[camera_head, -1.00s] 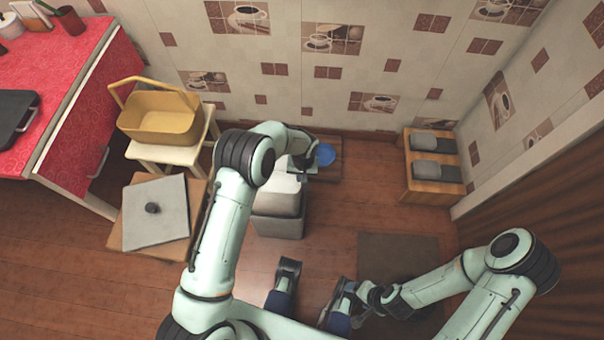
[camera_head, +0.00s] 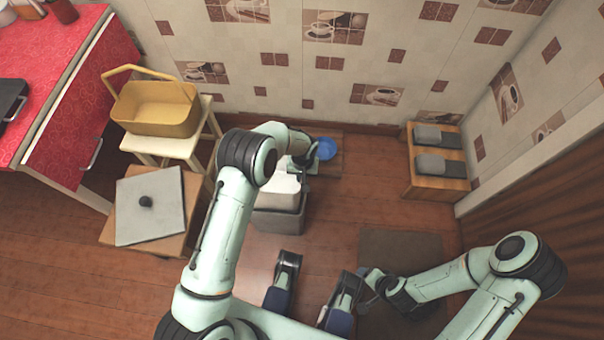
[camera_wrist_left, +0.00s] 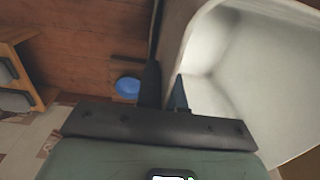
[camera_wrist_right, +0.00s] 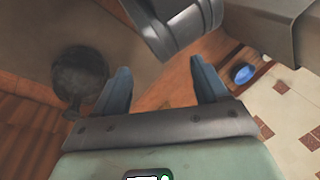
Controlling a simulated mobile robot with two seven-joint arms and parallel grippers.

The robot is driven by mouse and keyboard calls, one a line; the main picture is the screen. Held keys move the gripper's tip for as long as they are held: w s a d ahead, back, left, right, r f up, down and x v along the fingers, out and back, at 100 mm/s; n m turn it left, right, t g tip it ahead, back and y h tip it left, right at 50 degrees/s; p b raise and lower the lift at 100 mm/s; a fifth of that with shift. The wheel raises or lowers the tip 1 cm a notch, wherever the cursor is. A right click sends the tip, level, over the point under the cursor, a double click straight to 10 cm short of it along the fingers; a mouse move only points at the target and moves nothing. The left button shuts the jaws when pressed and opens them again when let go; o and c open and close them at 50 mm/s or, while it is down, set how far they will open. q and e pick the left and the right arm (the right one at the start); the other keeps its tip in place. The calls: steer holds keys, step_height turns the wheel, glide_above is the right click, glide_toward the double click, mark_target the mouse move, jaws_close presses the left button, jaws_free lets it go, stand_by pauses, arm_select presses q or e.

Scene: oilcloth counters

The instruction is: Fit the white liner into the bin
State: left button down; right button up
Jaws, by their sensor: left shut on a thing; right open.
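The grey bin (camera_head: 277,221) stands on the wooden floor in front of my body. The white liner (camera_head: 286,187) is at the bin's top, partly hidden behind my left arm; I cannot tell how deep it sits. My left gripper (camera_head: 304,164) is shut on the liner's rim on the far side. In the left wrist view one finger is inside the liner (camera_wrist_left: 222,70) and one outside, with the gripper (camera_wrist_left: 166,92) across the wall. My right gripper (camera_head: 368,280) is open and empty, low over the floor; its spread fingers show in the right wrist view (camera_wrist_right: 163,85).
A grey square lid (camera_head: 165,218) with a black knob lies on a low wooden stand at left. A yellow basket (camera_head: 158,110) sits on a stool behind it. A blue round thing (camera_head: 326,148) lies beyond the bin. A wooden rack (camera_head: 440,186) stands at right.

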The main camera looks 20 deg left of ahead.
arm_select(q)
step_height(320, 180, down, 7)
steer(key=b, duration=0.4)
steer(key=shift+r, duration=0.15)
arm_select(e)
step_height(320, 180, down, 6)
steer(key=d, duration=0.2)
steer(key=shift+w+d+m+h, duration=0.3)
steer(key=shift+w, duration=0.05)
